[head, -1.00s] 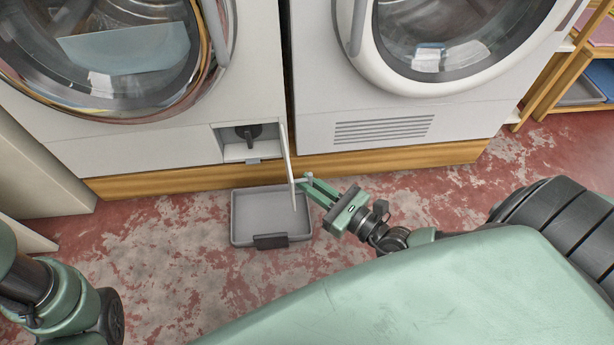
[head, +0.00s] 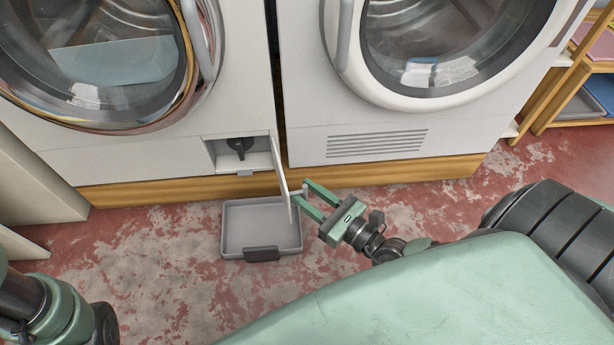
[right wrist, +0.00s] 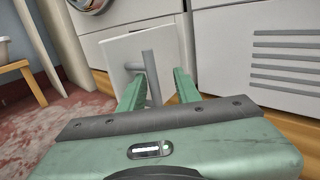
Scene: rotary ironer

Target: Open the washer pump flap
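The washer pump flap (head: 282,178) stands swung out from the front of the left machine (head: 120,160), seen nearly edge-on. The recess behind it is uncovered and shows a dark pump knob (head: 240,146). In the right wrist view the flap (right wrist: 122,52) shows its face with a grey bar handle (right wrist: 151,76). My right gripper (head: 304,193) is open at the flap's handle side. Its fingers (right wrist: 155,92) stand apart on either side of the handle, with gaps visible. My left arm (head: 55,310) shows at the lower left; its gripper is out of view.
A grey tray (head: 231,246) lies on the floor below the flap. A second machine with a vent grille (head: 377,143) stands to the right. A wooden plinth (head: 400,172) runs under both. A wooden shelf (head: 560,95) is at the far right.

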